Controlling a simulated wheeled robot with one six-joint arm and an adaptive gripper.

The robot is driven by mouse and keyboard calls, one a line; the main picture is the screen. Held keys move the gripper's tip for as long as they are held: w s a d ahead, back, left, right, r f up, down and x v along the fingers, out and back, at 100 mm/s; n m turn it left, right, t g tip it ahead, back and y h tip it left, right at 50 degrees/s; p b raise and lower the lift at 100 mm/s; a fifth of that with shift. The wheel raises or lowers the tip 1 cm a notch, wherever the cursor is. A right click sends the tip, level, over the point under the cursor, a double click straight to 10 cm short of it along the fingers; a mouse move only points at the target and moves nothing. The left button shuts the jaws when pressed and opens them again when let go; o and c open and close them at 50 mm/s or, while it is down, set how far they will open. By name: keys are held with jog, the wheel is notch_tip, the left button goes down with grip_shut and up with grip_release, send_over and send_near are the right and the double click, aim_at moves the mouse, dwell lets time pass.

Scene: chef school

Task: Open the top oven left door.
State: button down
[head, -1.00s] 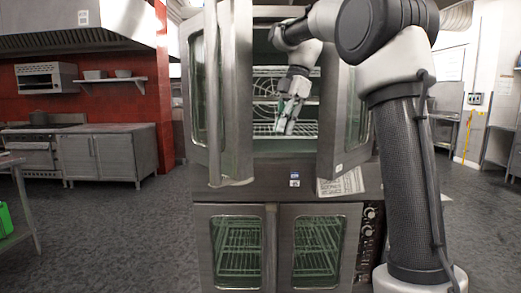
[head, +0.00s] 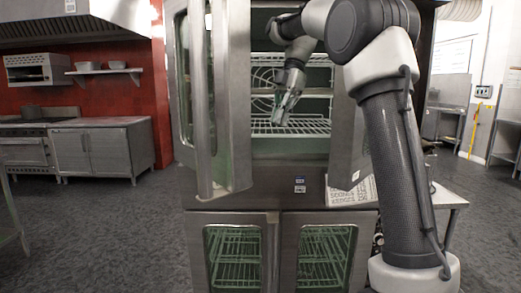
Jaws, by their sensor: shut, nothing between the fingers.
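The top oven's left door (head: 239,110) stands wide open, swung out toward me, with its long vertical handle (head: 200,110) on its face. The top oven's right door (head: 346,135) is also open, partly hidden behind my arm. Between the doors the top oven's interior with its wire racks (head: 290,125) shows. My gripper (head: 282,120) points down in front of the opening, to the right of the left door and apart from its handle. Its fingers look shut and empty.
The lower oven's two glass doors (head: 236,262) are shut below. A printed sheet (head: 350,190) is at the right, below the top oven. Steel cabinets (head: 100,150) stand along the red wall at left. The grey floor (head: 90,230) at left is clear.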

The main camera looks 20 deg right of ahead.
aim_at(210, 176)
jog(key=s+a+f, duration=0.3)
jog(key=a+f, duration=0.4)
jog(key=f, duration=0.2)
jog(key=shift+s, duration=0.15)
jog(key=s+a+m, duration=0.1)
jog(key=s+a, duration=0.1)
jog(key=a, duration=0.2)
jog(key=s+a+m+t, duration=0.1)
jog(key=a+m, duration=0.1)
jog(key=a, duration=0.3)
jog(key=s+a+m, duration=0.1)
jog(key=s+a, duration=0.1)
jog(key=a, duration=0.2)
jog(key=shift+s+a+t, duration=0.15)
jog(key=shift+s+t, duration=0.15)
jog(key=shift+s, duration=0.05)
jog(key=a+m+t, duration=0.1)
jog(key=a+m, duration=0.2)
jog(key=a, duration=1.2)
jog(key=shift+w+m, duration=0.35)
jog(key=shift+m, duration=0.05)
jog(key=shift+d, duration=0.1)
